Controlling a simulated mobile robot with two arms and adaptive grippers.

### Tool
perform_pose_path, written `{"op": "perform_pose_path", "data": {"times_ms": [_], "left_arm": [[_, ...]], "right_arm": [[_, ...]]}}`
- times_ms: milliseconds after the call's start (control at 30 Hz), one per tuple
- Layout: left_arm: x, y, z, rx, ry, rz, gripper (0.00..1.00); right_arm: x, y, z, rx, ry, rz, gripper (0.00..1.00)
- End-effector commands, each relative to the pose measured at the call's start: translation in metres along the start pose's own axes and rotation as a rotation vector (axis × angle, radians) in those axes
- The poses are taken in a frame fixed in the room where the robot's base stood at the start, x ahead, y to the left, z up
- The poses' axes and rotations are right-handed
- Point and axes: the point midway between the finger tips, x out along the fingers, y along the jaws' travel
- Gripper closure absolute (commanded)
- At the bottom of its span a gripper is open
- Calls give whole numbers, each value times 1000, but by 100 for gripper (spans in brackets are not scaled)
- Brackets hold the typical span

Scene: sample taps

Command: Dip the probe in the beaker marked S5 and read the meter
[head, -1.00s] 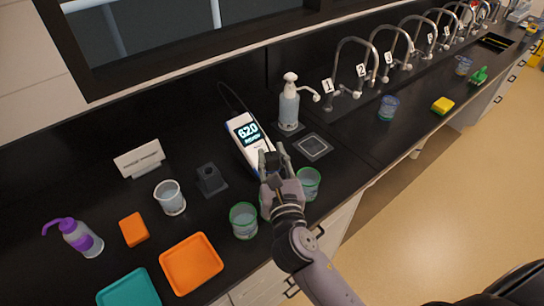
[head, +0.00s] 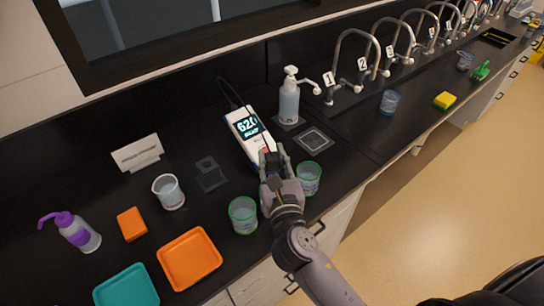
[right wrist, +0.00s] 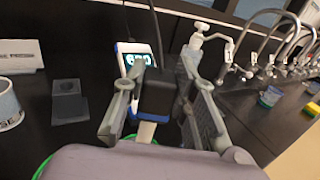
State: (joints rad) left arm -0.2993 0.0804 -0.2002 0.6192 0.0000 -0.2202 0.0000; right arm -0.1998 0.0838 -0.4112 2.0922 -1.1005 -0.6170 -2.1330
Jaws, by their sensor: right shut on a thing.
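My right gripper (head: 273,160) is shut on a dark block, seemingly the probe's handle (right wrist: 158,98), with a finger on each side. It is in front of the white and blue meter (head: 247,134), whose lit screen seems to read about 620; the decimal point is unclear. The meter also shows in the right wrist view (right wrist: 137,57). A green-rimmed beaker (head: 242,216) stands left of the gripper and another (head: 308,179) right of it. Their markings are too small to read, so S5 cannot be picked out. The probe's tip is hidden. My left gripper is not in view.
A dark stand (head: 210,175), a white-banded beaker (head: 168,192), a sign (head: 137,154), a purple-topped wash bottle (head: 76,232) and orange (head: 189,258) and teal (head: 127,288) trays are left. A pump bottle (head: 289,102) and numbered taps (head: 350,70) are behind, right.

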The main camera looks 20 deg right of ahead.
Motion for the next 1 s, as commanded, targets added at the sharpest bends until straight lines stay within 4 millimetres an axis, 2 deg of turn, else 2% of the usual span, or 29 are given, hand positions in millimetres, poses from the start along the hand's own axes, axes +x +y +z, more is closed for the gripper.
{"op": "perform_pose_path", "data": {"times_ms": [1000], "left_arm": [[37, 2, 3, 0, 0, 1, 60]], "right_arm": [[0, 0, -52, -1, 0, 0, 99]]}}
